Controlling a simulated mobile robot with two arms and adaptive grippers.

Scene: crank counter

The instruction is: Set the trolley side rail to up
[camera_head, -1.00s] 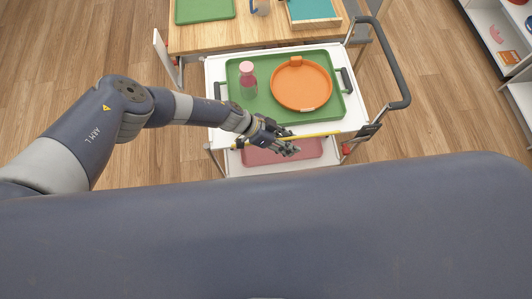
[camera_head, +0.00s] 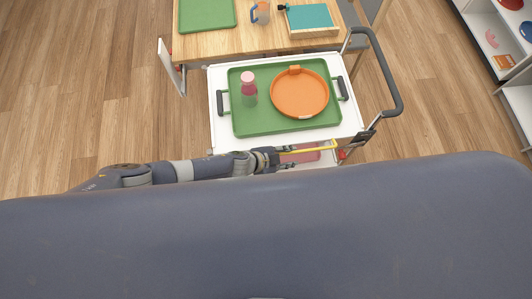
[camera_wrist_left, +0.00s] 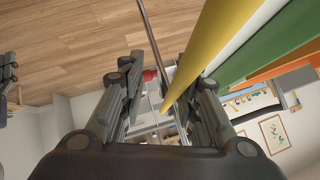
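The trolley (camera_head: 355,118) has a white top. My left gripper (camera_head: 287,159) is at the rail's left part. In the left wrist view, the gripper (camera_wrist_left: 162,105) has its fingers apart. The yellow rail (camera_wrist_left: 212,40) runs from the top down toward the space by the right finger; I cannot tell whether the fingers touch it. The left end of the rail is hidden by my gripper in the head view. My right gripper is not in view.
A green tray (camera_head: 240,125) on the trolley holds an orange round tray (camera_head: 299,95) and a pink-capped bottle (camera_head: 249,90). A dark push handle (camera_head: 390,75) is at the right. A wooden table (camera_head: 205,43) stands behind. A red tray (camera_head: 302,156) is on the lower shelf.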

